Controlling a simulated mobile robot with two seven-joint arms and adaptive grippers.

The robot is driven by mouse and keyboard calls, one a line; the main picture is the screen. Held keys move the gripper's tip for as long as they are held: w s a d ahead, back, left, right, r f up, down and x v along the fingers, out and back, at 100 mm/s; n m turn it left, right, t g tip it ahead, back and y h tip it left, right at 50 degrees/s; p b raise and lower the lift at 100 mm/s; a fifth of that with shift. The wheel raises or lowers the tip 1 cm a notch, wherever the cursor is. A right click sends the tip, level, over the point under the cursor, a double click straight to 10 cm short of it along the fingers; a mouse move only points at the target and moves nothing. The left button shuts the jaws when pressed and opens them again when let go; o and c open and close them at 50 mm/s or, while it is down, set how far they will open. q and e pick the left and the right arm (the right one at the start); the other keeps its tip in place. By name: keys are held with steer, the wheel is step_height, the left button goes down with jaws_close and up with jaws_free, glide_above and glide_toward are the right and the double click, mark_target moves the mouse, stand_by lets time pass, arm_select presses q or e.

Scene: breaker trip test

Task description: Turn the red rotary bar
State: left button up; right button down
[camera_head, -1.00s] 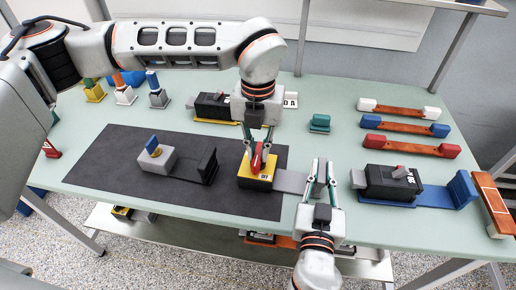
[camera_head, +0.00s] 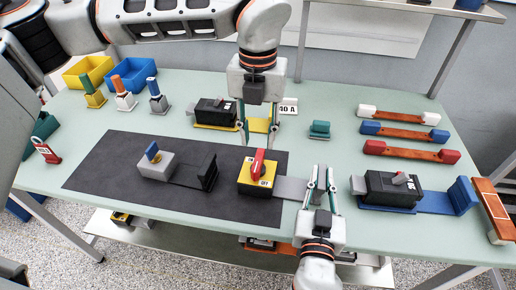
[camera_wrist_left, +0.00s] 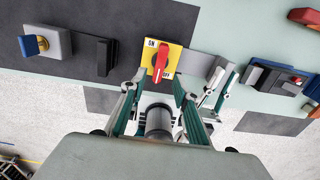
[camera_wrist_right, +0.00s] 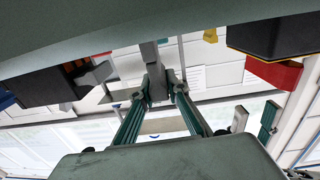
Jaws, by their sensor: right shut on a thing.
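The red rotary bar (camera_head: 257,163) sits on top of a black box with a yellow top (camera_head: 262,186) on the dark mat. In the left wrist view the red bar (camera_wrist_left: 161,63) lies across the yellow face, between an ON and an OFF mark. My left gripper (camera_head: 258,131) is open and empty, above and behind the red bar and clear of it. My right gripper (camera_head: 320,184) is shut on the grey plate (camera_head: 289,187) that sticks out from the right of the box. The right wrist view shows the grey plate (camera_wrist_right: 151,54) between the fingertips.
A grey block with a blue bar (camera_head: 154,160) stands on the mat's left. A black switch on a blue base (camera_head: 435,201) is at right. Several coloured handles (camera_head: 411,133) lie at back right. Another black switch (camera_head: 214,110) stands behind the mat.

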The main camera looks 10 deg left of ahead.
arm_select(q)
step_height(320, 180, up, 5)
stand_by(0.3)
arm_select(e)
steer(key=c, duration=1.9)
jaws_free()
